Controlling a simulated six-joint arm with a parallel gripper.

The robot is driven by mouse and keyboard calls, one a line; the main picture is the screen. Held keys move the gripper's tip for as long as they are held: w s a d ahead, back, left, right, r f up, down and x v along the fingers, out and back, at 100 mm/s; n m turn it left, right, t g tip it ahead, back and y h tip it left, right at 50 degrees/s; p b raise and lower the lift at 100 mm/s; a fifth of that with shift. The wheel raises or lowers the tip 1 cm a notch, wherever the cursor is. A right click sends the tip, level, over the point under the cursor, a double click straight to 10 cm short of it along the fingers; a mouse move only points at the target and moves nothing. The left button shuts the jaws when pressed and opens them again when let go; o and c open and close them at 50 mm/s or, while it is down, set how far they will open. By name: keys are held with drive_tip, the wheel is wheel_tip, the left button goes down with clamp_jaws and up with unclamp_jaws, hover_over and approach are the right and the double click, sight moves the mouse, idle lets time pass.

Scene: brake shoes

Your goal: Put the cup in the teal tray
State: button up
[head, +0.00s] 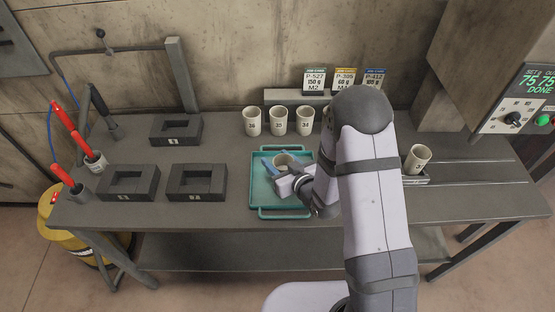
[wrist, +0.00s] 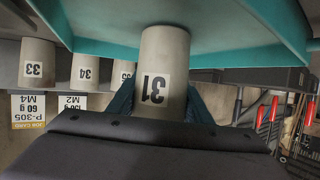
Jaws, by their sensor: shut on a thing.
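The pale grey cup (head: 282,158) is between the blue fingers of my gripper (head: 284,167) in the head view, over the teal tray (head: 262,196). In the wrist view the cup (wrist: 164,60) carries the number 31, and dark fingers of my gripper (wrist: 160,100) close on both its sides. The picture there is upside down, with the tray (wrist: 95,35) along the top, close by the cup's base. I cannot tell whether the base touches the tray floor. My gripper and wrist hide part of the tray's right side.
Another cup (head: 417,158) stands at the right on a small grey holder. Dark square blocks (head: 197,181) lie left of the tray. Red-handled tools (head: 63,118) stand in holders at the far left.

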drive_tip(key=shift+f, duration=0.15)
drive_tip(key=o, duration=1.1)
drive_tip(key=shift+r, duration=0.2)
drive_tip(key=v, duration=0.6)
drive_tip(key=shift+s+d+r+b, duration=0.1)
drive_tip(key=shift+s+r+b, duration=0.05)
drive_tip(key=shift+r+b, duration=0.15)
drive_tip(key=shift+p+v, duration=2.7)
drive_tip(key=shift+p, duration=1.5)
